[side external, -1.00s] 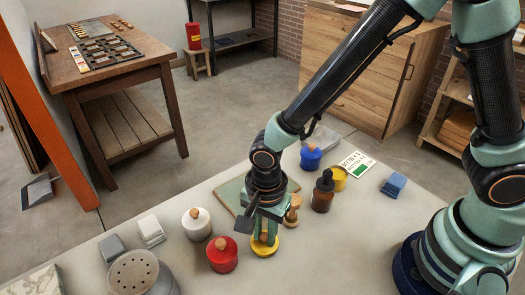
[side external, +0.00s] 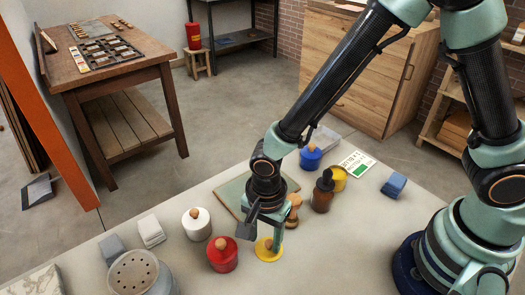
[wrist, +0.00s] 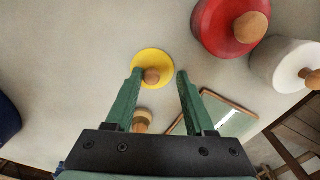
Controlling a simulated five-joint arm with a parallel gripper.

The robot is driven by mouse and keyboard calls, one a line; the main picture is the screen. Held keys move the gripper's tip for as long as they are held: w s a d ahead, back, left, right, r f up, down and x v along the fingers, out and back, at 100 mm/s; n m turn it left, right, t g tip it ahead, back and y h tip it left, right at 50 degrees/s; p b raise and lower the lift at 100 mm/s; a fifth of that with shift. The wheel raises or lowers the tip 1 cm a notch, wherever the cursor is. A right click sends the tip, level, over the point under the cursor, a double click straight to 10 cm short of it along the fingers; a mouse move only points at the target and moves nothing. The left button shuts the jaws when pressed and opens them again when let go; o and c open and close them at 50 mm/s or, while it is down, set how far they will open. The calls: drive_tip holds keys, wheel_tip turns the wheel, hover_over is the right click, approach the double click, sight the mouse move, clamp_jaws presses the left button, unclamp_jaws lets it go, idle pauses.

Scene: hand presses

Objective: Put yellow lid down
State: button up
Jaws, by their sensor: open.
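The yellow lid (side external: 266,252) is a flat disc with a round wooden knob. It lies on the grey table, just right of the red pot (side external: 222,255). In the wrist view the yellow lid (wrist: 152,68) shows just beyond my fingertips, with its knob pointing toward the gap. My gripper (side external: 262,238) is open over the lid, and in the wrist view my gripper (wrist: 156,74) has its two green fingers apart with nothing clamped between them. The open yellow jar (side external: 338,180) stands farther back, behind the brown bottle.
A white pot (side external: 196,225) stands left of the red one. A wooden-handled stamp (side external: 293,212), a brown dropper bottle (side external: 322,193) and a blue pot (side external: 311,158) stand behind my gripper. The table right of the lid is clear.

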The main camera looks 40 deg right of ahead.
sight(265, 242)
wheel_tip(265, 242, up, 11)
drive_tip(key=d+r+n+t, duration=0.2)
drive_tip(key=d+r+n, duration=0.4)
drive_tip(key=d, duration=0.4)
drive_tip(key=d+r+n+t, duration=0.3)
drive_tip(key=d+r+n, duration=0.4)
drive_tip(key=d, duration=0.4)
drive_tip(key=shift+w+d+r, duration=0.15)
drive_tip(key=shift+w+d, duration=0.1)
drive_tip(key=shift+w, duration=0.05)
